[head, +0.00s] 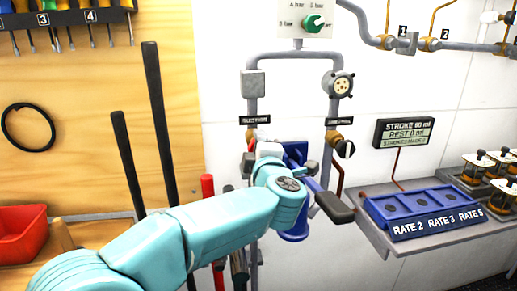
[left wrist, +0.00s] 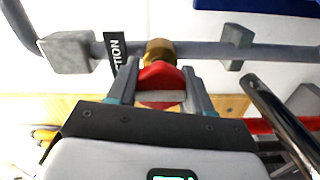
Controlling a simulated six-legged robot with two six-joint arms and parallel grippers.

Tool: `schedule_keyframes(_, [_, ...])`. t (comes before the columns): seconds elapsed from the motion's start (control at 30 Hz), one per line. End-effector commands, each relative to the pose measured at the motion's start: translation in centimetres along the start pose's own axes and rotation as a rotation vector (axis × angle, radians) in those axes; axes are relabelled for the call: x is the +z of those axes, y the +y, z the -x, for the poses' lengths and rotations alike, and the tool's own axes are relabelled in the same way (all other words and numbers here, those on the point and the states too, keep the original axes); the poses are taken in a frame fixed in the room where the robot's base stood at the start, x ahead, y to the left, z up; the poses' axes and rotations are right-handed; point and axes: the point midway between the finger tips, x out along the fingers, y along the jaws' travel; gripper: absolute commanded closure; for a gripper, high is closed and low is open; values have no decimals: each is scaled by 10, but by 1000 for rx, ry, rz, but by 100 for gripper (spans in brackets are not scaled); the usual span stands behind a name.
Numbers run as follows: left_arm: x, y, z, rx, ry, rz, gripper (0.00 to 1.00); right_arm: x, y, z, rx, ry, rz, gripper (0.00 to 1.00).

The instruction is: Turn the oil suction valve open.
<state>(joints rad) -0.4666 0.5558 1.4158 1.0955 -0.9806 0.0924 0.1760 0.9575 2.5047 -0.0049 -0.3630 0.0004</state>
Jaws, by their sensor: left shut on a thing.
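The suction valve shows in the left wrist view as a red handle (left wrist: 158,76) in front of a brass fitting (left wrist: 160,50) on a grey pipe. My left gripper (left wrist: 160,90) has one finger on each side of the red handle and is shut on it. A dark label ending in "TION" (left wrist: 116,52) hangs beside it. In the head view my left gripper (head: 262,146) reaches the left pipe, just below the suction label (head: 255,120), and hides most of the valve. My right gripper is in neither view.
A second brass valve with a dark handle (head: 345,149) is on the right pipe. A blue pump (head: 295,232) and its dark-ended lever (head: 335,207) are close to my left wrist. A grey shelf (head: 392,243) holds a blue rate tray (head: 375,211).

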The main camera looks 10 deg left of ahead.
Motion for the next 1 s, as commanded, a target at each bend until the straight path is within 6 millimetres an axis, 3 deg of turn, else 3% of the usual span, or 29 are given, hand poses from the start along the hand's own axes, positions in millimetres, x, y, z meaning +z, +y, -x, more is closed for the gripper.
schedule_keyframes(0.17, [0, 0, 0, -1, 1, 3, 80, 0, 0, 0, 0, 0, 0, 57])
schedule_keyframes(0.2, [0, 0, 0, -1, 1, 3, 43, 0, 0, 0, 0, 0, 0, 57])
schedule_keyframes(0.27, [0, 0, 0, -1, 1, 3, 24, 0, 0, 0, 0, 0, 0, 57])
schedule_keyframes(0.67, [1, 0, 9, 0, -3, 1, 24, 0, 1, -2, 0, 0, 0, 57])
schedule_keyframes(0.77, [1, 0, 26, 1, -4, 1, 24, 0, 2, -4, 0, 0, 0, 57])
schedule_keyframes(1.0, [1, 0, 90, 2, -5, 1, 24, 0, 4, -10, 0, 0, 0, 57])
